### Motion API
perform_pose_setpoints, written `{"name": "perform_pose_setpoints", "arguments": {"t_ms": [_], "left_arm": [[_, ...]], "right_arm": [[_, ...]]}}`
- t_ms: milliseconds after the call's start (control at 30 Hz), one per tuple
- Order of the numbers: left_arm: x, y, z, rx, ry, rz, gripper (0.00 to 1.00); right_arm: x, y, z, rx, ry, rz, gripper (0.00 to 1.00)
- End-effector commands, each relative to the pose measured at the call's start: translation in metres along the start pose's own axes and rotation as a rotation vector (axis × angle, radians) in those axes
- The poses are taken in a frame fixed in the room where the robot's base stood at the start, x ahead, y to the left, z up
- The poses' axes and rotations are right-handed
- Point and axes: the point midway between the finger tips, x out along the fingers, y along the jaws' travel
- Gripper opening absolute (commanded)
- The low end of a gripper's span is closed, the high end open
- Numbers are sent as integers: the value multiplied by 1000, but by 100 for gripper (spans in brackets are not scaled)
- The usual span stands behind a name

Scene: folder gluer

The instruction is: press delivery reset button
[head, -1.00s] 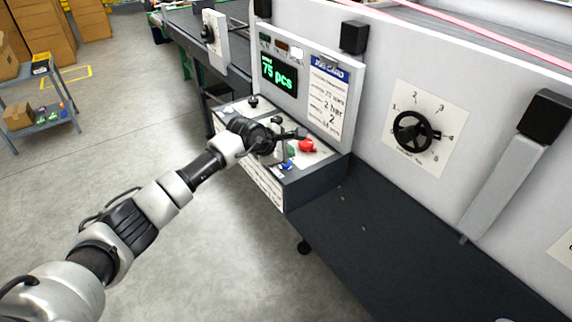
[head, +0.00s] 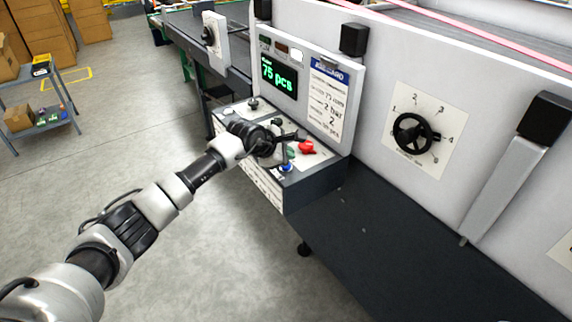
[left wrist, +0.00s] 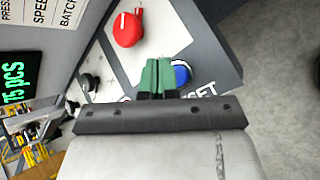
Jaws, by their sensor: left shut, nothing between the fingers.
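The blue button (left wrist: 181,74) sits on the white control panel, beside lettering that ends in "SET". It also shows in the head view (head: 286,168) near the panel's front edge. My left gripper (left wrist: 158,64) is shut and empty, its green fingertips together over the panel right beside the blue button. I cannot tell whether they touch it. In the head view my left gripper (head: 284,150) is over the panel, partly hidden by its own wrist. My right gripper is in neither view.
A red knob (left wrist: 127,30) is close to the fingertips; it shows in the head view (head: 306,147) too. A black knob (head: 253,104) stands at the panel's far end. Behind rise a green "75 pcs" display (head: 279,76) and a job card (head: 326,97). A handwheel (head: 412,133) is at right.

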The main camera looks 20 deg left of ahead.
Motion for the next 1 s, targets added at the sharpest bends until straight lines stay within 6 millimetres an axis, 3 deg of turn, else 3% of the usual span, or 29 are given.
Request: {"name": "perform_pose_setpoints", "arguments": {"t_ms": [667, 1000], "left_arm": [[0, 0, 0, 0, 0, 0, 0], [6, -4, -4, 1, 0, 1, 0]], "right_arm": [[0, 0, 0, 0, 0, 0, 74], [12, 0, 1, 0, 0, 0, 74]]}}
